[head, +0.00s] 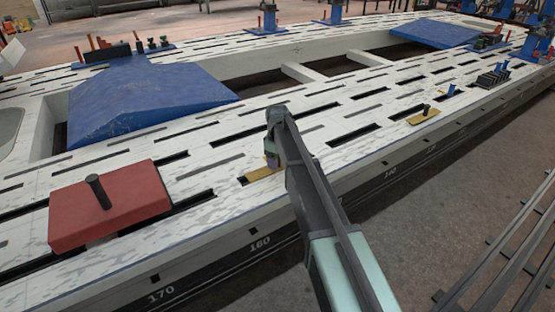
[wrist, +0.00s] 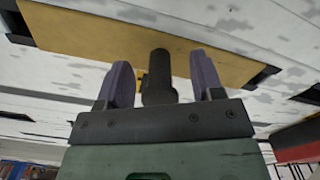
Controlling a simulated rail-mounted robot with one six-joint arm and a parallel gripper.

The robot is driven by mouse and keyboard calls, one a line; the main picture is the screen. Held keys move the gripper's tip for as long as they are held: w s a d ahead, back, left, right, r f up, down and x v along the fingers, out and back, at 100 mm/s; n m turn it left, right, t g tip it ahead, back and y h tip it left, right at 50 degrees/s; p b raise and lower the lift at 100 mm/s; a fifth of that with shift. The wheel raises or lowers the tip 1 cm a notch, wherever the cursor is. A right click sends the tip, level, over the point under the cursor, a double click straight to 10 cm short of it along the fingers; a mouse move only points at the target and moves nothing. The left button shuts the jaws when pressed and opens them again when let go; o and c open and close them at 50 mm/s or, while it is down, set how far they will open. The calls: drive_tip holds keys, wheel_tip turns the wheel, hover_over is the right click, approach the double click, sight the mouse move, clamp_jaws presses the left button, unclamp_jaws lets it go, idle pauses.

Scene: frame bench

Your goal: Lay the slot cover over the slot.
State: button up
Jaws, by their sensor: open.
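A flat yellow-ochre plate with an upright black knob, apparently the slot cover (head: 262,174), lies on the white bench under my gripper (head: 272,150). In the wrist view the cover (wrist: 90,38) lies lengthwise along a dark slot (wrist: 265,76), which shows past its right end; a dark opening also shows past its left end. My gripper (wrist: 162,80) is open, with its two purple-grey fingers on either side of the black knob (wrist: 157,75). I see gaps between knob and fingers. In the head view my arm hides part of the cover.
A red block (head: 130,193) with a black peg sits over slots at the left. A second yellow plate (head: 423,117) with a knob lies farther right. Blue wedges (head: 140,100) and a black ribbed block (head: 493,78) stand on the bench. Dark rails (head: 510,245) lie at lower right.

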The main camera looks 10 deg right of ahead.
wheel_tip(320, 180, up, 11)
drive_tip(key=p, duration=1.1)
drive_tip(key=shift+r, duration=0.1)
drive_tip(key=shift+f, duration=0.2)
drive_tip(key=shift+m, duration=0.3)
drive_tip(key=s+m, duration=0.9)
drive_tip(key=s, duration=2.7)
wheel_tip(320, 180, up, 38)
drive_tip(key=w+p, duration=0.2)
drive_tip(key=p, duration=3.6)
drive_tip(key=shift+r, duration=0.15)
